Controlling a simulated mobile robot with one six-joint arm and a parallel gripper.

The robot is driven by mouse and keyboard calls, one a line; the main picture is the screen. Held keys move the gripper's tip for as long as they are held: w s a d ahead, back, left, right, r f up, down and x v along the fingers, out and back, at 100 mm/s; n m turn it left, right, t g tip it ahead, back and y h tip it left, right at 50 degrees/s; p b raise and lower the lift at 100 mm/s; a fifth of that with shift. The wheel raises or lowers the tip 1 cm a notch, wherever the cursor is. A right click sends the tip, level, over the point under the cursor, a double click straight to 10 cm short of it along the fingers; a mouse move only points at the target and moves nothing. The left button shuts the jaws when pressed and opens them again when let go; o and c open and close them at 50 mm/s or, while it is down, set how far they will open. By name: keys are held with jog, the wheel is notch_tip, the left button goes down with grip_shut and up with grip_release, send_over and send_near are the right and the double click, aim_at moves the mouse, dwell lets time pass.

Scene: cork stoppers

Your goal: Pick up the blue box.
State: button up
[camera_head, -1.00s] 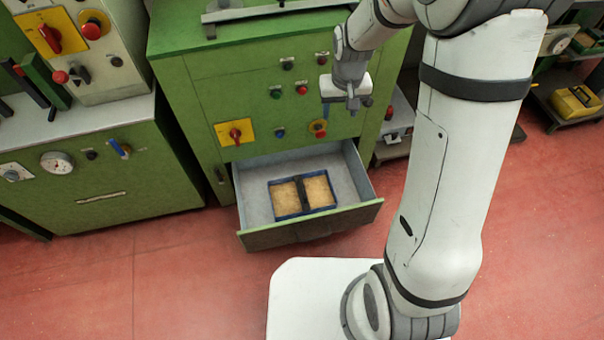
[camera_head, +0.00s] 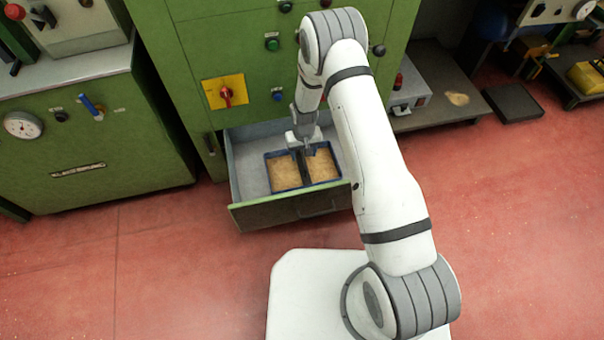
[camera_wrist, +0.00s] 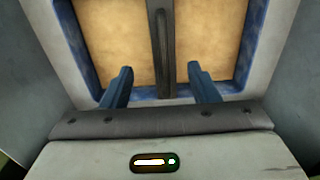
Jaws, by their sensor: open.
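The blue box (camera_head: 268,156) lies in an open drawer, with two tan compartments and a dark handle (camera_head: 304,168) across its middle. In the wrist view the blue box (camera_wrist: 245,55) fills the upper middle, and the dark handle (camera_wrist: 160,50) runs up between the fingers. My gripper (camera_head: 305,150) is over the box at its far side in the head view. In the wrist view my gripper (camera_wrist: 160,88) is open, one finger on each side of the handle line. I cannot tell whether the fingers touch anything.
The grey-lined drawer (camera_head: 245,178) surrounds the box, its walls close by. The green cabinet (camera_head: 190,60) rises behind it. A second green cabinet (camera_head: 90,150) stands at left. A low shelf (camera_head: 440,105) is at right. The red floor in front is clear.

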aim_at(302, 158)
jog(key=f+b, duration=0.1)
jog(key=f, duration=0.2)
jog(key=f+b, duration=0.1)
jog(key=f, duration=0.1)
jog(key=shift+s+a+f+b, duration=0.2)
jog(key=shift+s+f+b, duration=0.05)
jog(key=shift+f+b, duration=0.05)
jog(key=shift+r, duration=0.1)
grip_shut()
